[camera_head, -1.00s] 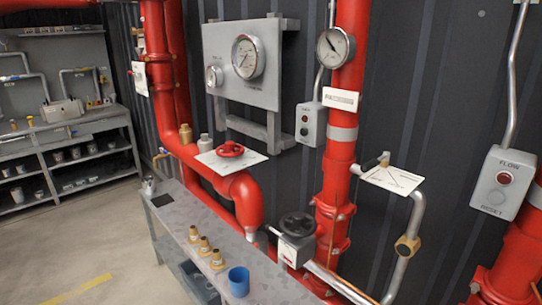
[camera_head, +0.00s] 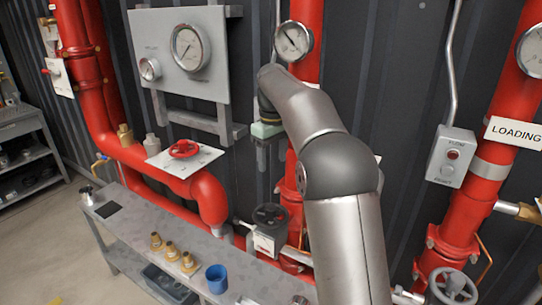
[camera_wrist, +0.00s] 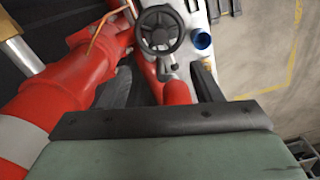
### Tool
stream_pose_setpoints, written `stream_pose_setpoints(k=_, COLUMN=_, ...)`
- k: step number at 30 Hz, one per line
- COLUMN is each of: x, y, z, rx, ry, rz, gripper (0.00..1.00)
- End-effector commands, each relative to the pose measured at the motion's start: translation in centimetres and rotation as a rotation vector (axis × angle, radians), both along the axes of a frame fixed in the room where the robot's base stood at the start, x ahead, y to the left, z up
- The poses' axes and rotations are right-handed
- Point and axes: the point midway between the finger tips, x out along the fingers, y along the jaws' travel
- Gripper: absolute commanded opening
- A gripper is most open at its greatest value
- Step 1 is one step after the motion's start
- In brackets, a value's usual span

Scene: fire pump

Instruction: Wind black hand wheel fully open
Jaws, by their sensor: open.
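The black hand wheel (camera_head: 270,215) sits on a pale valve box beside the red pipework, above the bench's back edge. In the wrist view, the black hand wheel (camera_wrist: 160,30) shows its rim, spokes and hub at the top middle. My gripper (camera_wrist: 162,80) is open and empty, its dark fingers set apart. The wheel lies ahead of the fingers, apart from them. In the head view, the wrist end is above the wheel and close to the pipes; its fingers are small and partly unclear there.
A red hand wheel (camera_head: 183,149) stands on a white plate to the left. A blue cup (camera_head: 216,279) and several brass fittings (camera_head: 171,250) stand on the grey bench. Red vertical pipes and a grey switch box (camera_head: 451,156) are to the right. A grey hand wheel (camera_head: 454,287) is at lower right.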

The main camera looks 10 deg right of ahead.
Motion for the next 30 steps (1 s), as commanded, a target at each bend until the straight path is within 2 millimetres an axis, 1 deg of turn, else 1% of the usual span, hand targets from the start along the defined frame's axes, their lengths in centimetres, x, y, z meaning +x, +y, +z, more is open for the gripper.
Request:
stream_pose_setpoints(k=2, x=0.3, y=-0.1, z=-0.2, rx=-0.001, ry=0.001, rz=0.005, gripper=0.59)
stream_pose_setpoints(k=5, x=0.3, y=-0.1, z=-1.2, rx=0.000, ry=0.002, rz=0.007, gripper=0.59)
stream_pose_setpoints(k=8, x=0.3, y=-0.1, z=-2.8, rx=-0.001, ry=0.003, rz=0.006, gripper=0.59)
stream_pose_setpoints(k=24, x=0.3, y=-0.1, z=-13.4, rx=0.000, ry=0.002, rz=0.005, gripper=0.59)
stream_pose_setpoints(k=30, x=0.3, y=0.0, z=-16.1, rx=0.000, ry=0.000, rz=0.005, gripper=0.59)
